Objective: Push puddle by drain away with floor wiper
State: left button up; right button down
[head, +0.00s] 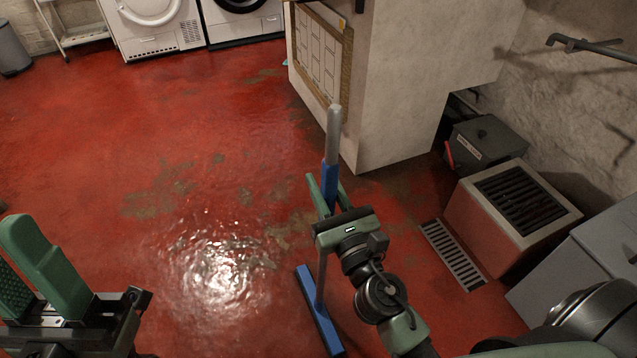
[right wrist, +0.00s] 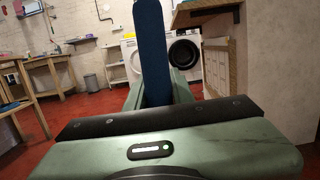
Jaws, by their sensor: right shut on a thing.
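The floor wiper (head: 318,312) has a grey handle with a blue grip and a blue head that rests on or near the red floor. My right gripper (head: 328,190) is shut on the handle at the blue grip, which also shows in the right wrist view (right wrist: 155,50). The handle stands close to upright. A wet, glossy patch, the puddle (head: 222,262), lies left of the wiper head. The drain (head: 453,255) is a slotted metal grate right of the wiper. My left gripper (head: 35,275) is at the lower left, open and empty.
A white pillar (head: 395,85) with a notice board (head: 322,55) stands just beyond the wiper. Washing machines (head: 155,28) stand at the back. The floor at left is mostly clear.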

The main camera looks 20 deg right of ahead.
jog(key=shift+d+f, duration=0.15)
jog(key=shift+f, duration=0.05)
jog(key=d, duration=0.6)
jog(key=shift+d, duration=0.15)
jog(key=shift+w+r, duration=0.1)
jog(key=d+b, duration=0.2)
jog(key=d, duration=0.8)
jog(key=shift+w+f, duration=0.2)
jog(key=shift+f, duration=0.05)
jog(key=shift+d, duration=0.1)
